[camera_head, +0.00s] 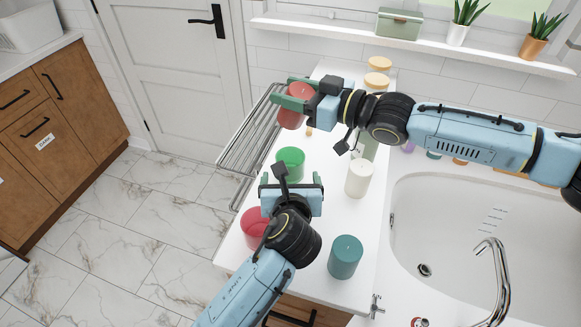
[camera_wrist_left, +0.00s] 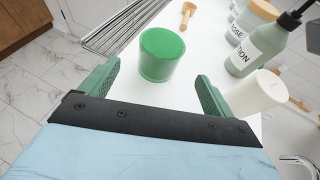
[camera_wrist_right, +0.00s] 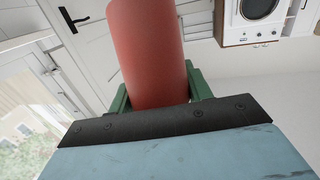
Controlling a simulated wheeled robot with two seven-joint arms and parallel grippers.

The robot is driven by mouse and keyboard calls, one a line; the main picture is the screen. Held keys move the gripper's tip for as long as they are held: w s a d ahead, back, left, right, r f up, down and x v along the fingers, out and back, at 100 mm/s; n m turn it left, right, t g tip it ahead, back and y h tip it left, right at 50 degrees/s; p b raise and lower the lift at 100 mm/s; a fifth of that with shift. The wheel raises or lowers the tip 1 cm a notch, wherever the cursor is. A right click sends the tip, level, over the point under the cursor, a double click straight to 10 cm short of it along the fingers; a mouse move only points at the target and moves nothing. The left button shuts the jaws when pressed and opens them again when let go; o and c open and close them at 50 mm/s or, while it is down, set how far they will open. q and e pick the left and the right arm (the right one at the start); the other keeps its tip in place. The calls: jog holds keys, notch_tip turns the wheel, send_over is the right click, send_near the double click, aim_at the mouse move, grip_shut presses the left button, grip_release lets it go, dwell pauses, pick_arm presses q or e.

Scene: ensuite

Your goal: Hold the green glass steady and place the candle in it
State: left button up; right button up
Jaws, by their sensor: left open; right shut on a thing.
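The green glass (camera_head: 290,158) stands upright on the white counter near its left edge; it also shows in the left wrist view (camera_wrist_left: 162,55). My left gripper (camera_head: 291,180) is open just on the near side of the glass. In the left wrist view its fingers point toward the glass, one to each side, without touching it. My right gripper (camera_head: 289,98) is shut on the red candle (camera_head: 301,92) and holds it raised beyond the glass. The candle also fills the middle of the right wrist view (camera_wrist_right: 148,50). Whether the glass is empty is unclear.
A white candle (camera_head: 359,180) stands right of the glass. A red glass (camera_head: 254,222) and a teal candle (camera_head: 345,257) stand nearer. Bottles (camera_wrist_left: 258,48) stand behind to the right.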

aim_at(290, 157)
pick_arm(q)
jog(key=x, duration=0.9)
jog(key=shift+w+f, duration=0.1)
jog(key=shift+w, duration=0.1)
jog(key=c, duration=1.1)
pick_arm(e)
notch_tip(290, 157, down, 12)
jog(key=shift+r, duration=0.25)
dwell(0.4)
jog(key=o, duration=1.2)
jog(key=shift+c, duration=0.2)
jog(key=v, duration=1.2)
